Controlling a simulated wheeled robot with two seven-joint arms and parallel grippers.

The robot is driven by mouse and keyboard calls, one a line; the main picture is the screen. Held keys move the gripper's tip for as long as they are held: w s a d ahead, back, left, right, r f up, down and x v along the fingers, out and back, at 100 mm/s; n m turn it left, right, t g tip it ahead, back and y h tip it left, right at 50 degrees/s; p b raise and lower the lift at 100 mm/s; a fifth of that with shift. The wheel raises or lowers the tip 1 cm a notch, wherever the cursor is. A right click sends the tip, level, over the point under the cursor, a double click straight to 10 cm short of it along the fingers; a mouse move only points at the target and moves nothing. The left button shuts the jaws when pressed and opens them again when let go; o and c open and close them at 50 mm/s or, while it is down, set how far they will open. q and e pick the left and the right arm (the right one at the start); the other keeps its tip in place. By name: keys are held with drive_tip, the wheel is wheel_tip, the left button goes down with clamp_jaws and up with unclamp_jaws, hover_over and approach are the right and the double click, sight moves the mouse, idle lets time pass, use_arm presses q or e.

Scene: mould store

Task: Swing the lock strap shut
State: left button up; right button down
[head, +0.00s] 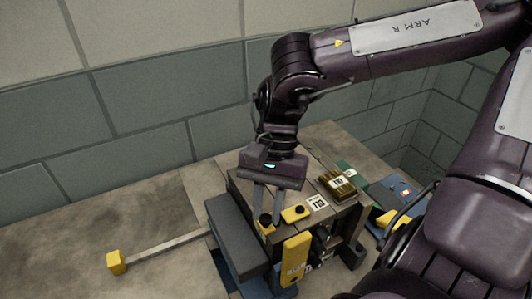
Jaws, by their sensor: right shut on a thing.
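A dark mould block (243,187) stands on the worktop under my right arm. My right gripper (268,214) points down at its near left top edge and is shut on a small yellow piece with a black knob (266,225). I cannot tell whether this piece is part of the lock strap. Another yellow piece with a dark spot (296,213) lies on the block's top, just right of the fingers. A yellow labelled plate (295,260) stands upright at the block's near side. My left gripper is not in view.
A grey bar (165,245) with a yellow end block (116,262) reaches out to the left. A grey slab (235,235) is beside the block. A brass-coloured labelled piece (337,185) sits at right, near a blue-grey case (398,191).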

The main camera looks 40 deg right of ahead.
drive_tip(key=shift+s, duration=0.1)
idle(0.3)
drive_tip(key=c, duration=1.2)
unclamp_jaws()
drive_tip(key=shift+c, duration=0.2)
drive_tip(key=v, duration=0.7)
drive_tip(key=shift+r, duration=0.35)
drive_tip(key=shift+d, duration=0.1)
